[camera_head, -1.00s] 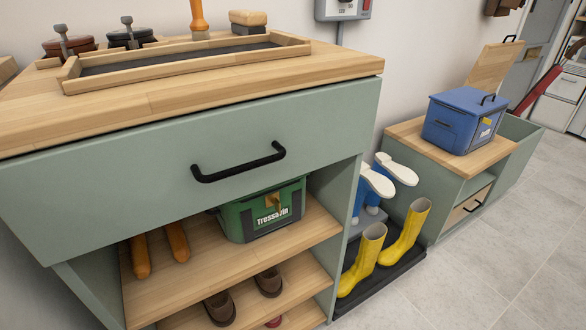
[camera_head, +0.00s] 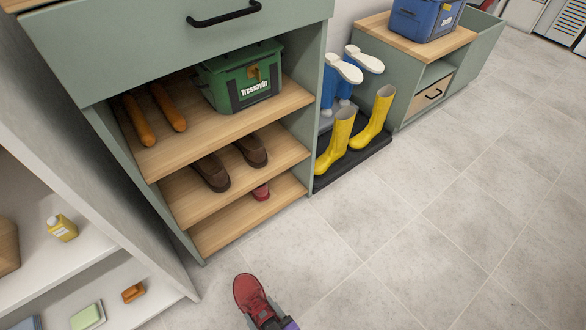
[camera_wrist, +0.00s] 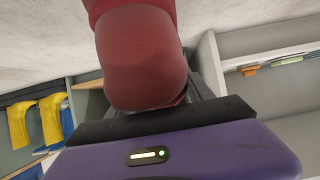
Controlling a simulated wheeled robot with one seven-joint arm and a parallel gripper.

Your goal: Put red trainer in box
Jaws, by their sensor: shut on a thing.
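A red trainer (camera_head: 250,295) is at the bottom of the head view, above the grey floor. It fills the upper middle of the wrist view (camera_wrist: 140,60). My gripper (camera_head: 271,321) is shut on the trainer; the trainer hides most of the fingers. A second red shoe (camera_head: 261,192) lies on the lowest shelf, mostly in shade. A green box (camera_head: 241,77) with a dark frame and a latch sits on the cabinet's top shelf. A blue box (camera_head: 424,18) stands on the low bench at the upper right, cut by the frame edge.
Brown shoes (camera_head: 212,172) stand on the middle shelf. A white shelf unit (camera_head: 84,240) is at the left. The tiled floor (camera_head: 440,230) at the right is clear.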

